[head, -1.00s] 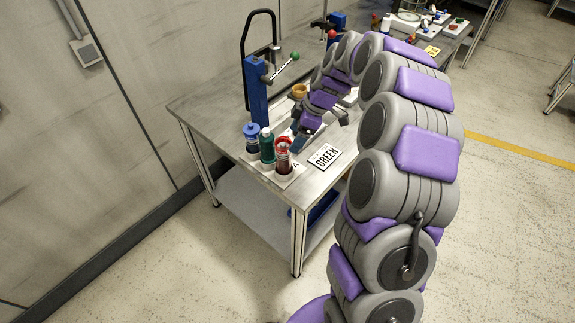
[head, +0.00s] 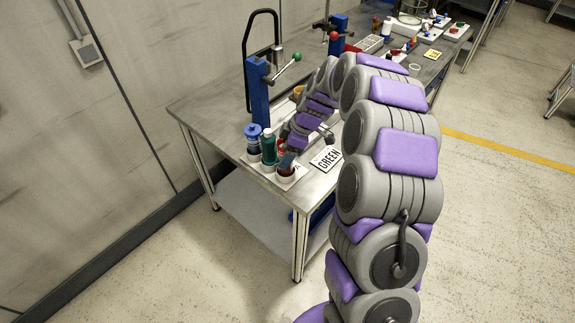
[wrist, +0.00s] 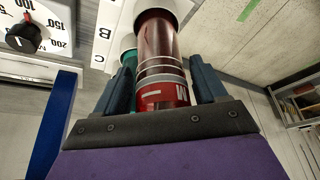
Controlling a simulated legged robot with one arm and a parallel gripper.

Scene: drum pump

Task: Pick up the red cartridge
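The red cartridge (wrist: 158,45) stands between the two fingers of my gripper (wrist: 160,82) in the wrist view. The fingers are spread on either side of it, with a narrow gap; firm contact is not visible. The cartridge is at the right end of a row in a white holder (head: 287,183).
A green cartridge (head: 269,148) and a blue one (head: 253,141) stand close to the left. A "GREEN" sign (head: 327,159) lies to the right on the metal table (head: 206,110). A blue press (head: 257,88) with a lever stands behind.

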